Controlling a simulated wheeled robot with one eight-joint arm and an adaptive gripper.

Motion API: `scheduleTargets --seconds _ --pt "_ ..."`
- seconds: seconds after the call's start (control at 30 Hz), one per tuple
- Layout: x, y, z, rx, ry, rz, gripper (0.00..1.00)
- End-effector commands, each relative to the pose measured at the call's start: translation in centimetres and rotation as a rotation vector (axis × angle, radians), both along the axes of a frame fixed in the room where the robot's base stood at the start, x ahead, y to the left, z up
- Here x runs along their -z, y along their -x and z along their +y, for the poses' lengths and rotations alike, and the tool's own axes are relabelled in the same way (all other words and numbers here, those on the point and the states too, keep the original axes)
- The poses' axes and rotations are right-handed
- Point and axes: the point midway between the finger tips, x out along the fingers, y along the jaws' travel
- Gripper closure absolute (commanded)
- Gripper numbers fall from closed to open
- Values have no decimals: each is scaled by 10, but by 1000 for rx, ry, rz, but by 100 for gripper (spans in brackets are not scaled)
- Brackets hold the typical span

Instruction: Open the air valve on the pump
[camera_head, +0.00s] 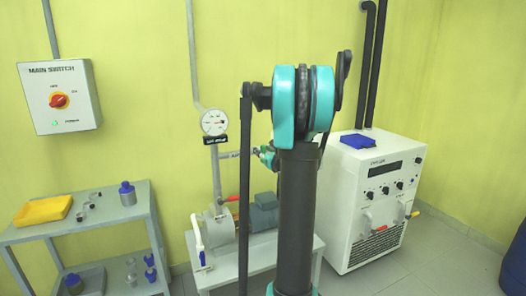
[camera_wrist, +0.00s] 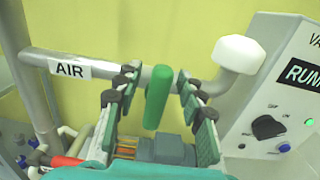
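A green valve handle (camera_wrist: 157,98) stands upright in the wrist view, in front of the metal pipe with the AIR label (camera_wrist: 70,68). My gripper (camera_wrist: 157,74) is open, with one finger on each side of the handle and a visible gap on both sides. In the head view my gripper (camera_head: 266,155) is small and partly hidden behind my arm, beside the AIR label (camera_head: 228,156). The pump (camera_head: 216,228) with its dark motor (camera_head: 263,212) sits below. The valve body behind the handle is not clearly visible.
A red handle (camera_head: 229,198) and a white handle (camera_head: 198,236) are on the pump. A pressure gauge (camera_head: 214,123) hangs above. A white control box (camera_wrist: 285,105) stands close on the right in the wrist view. A grey shelf (camera_head: 75,222) stands at the left.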

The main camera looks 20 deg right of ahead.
Motion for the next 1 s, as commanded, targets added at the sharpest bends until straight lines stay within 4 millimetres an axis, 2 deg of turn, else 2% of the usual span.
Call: scheduleTargets --seconds 0.03,0.3,0.67,1.0 --pt "0 0 0 0 0 0 68" --pt "0 0 0 0 0 0 100" --pt "0 1 1 0 32 -1 100" --pt "1 1 5 0 244 -7 100"
